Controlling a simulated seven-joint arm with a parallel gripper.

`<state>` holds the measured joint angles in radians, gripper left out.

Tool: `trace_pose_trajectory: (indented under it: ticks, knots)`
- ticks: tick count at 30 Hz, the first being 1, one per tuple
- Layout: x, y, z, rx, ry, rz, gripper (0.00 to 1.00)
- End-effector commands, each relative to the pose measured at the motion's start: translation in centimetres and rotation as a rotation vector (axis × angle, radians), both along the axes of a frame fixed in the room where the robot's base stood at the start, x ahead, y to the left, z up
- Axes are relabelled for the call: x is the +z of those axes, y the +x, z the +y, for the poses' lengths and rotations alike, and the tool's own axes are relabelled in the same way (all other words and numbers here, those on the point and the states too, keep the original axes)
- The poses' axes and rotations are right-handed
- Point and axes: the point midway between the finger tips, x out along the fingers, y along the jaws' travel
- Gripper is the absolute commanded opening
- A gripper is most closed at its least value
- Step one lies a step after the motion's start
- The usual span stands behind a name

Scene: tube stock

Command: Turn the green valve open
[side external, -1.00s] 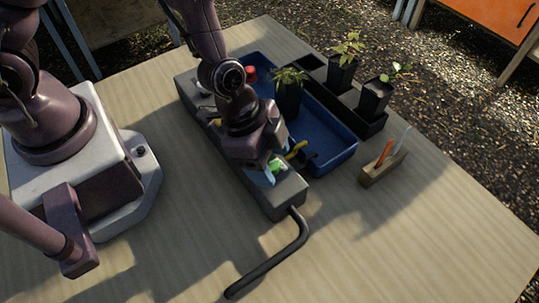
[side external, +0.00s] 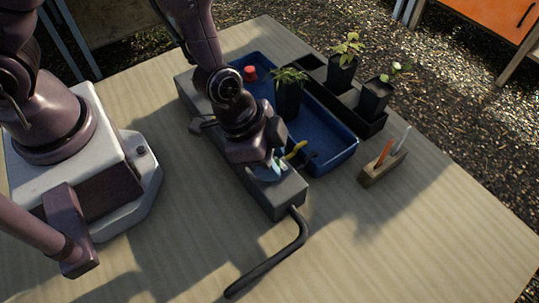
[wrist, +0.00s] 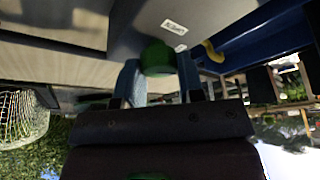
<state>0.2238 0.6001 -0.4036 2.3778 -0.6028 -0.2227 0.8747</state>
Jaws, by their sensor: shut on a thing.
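The green valve (wrist: 157,57) is a round knob on the grey manifold box, between my two light-blue fingers in the wrist view. My gripper (wrist: 159,76) is shut on it, one finger at each side. In the side view my gripper (side external: 275,169) points down at the near end of the grey box (side external: 287,198). There the valve is almost wholly hidden by the fingers and hand. The valve's exact angle cannot be read.
A blue tray (side external: 335,158) lies along the box, with a yellow spout (side external: 297,149) over it and a potted plant (side external: 288,98) in it. A red knob (side external: 249,73) shows farther back. A black hose (side external: 270,264) leaves the box's near end. A wooden block (side external: 381,170) stands right.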

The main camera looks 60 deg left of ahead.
Motion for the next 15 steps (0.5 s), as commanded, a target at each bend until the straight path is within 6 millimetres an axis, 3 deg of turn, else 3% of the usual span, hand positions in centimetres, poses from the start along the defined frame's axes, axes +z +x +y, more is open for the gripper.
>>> trace_pose_trajectory:
  ticks: [15]
  knots:
    - [0.08, -0.12, -0.17, 0.484, 0.000, -0.003, 0.12]
